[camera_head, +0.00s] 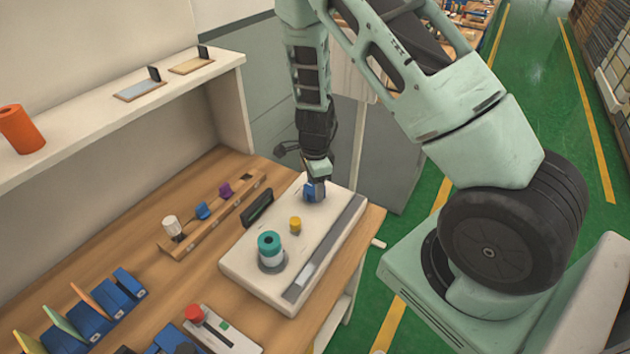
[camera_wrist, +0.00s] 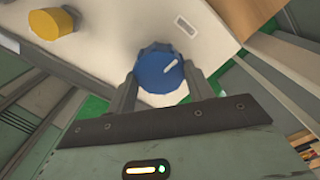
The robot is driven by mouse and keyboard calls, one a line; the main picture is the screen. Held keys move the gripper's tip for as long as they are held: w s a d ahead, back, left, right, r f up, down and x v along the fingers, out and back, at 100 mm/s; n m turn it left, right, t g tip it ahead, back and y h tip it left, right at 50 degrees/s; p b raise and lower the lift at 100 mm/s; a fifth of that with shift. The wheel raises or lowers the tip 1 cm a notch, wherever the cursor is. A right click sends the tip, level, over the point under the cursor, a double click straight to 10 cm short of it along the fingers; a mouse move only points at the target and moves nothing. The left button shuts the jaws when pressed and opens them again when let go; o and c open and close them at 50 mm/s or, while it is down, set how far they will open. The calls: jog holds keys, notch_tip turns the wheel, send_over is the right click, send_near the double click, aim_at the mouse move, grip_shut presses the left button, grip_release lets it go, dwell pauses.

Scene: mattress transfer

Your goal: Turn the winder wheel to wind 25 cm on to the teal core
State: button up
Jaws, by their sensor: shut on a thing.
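The winder is a pale board (camera_head: 250,254) on the wooden bench. Its blue winder wheel (camera_head: 313,191) is at the far end of the board. In the wrist view the wheel (camera_wrist: 160,70) is a faceted blue knob with a white mark on top. My gripper (camera_head: 316,182) points down over it, and the two fingers (camera_wrist: 160,84) are shut on its sides. The teal core (camera_head: 268,243) stands upright on a grey round base near the front of the board, with a white band below the teal. A yellow knob (camera_head: 295,224) sits between core and wheel.
A dark display (camera_head: 257,208) stands at the board's left edge. A wooden rack (camera_head: 213,215) with white, blue and purple pieces lies left of it. Blue bins (camera_head: 112,297) and a red-knobbed device (camera_head: 197,314) are at the front. A shelf (camera_head: 120,101) runs above left.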

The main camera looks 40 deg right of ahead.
jog(key=shift+w+r+m, duration=0.1)
jog(key=shift+m, duration=0.4)
jog(key=o, duration=1)
jog(key=shift+c, duration=0.2)
notch_tip(320, 180, up, 17)
jog(key=shift+r, duration=0.15)
jog(key=shift+a, duration=0.1)
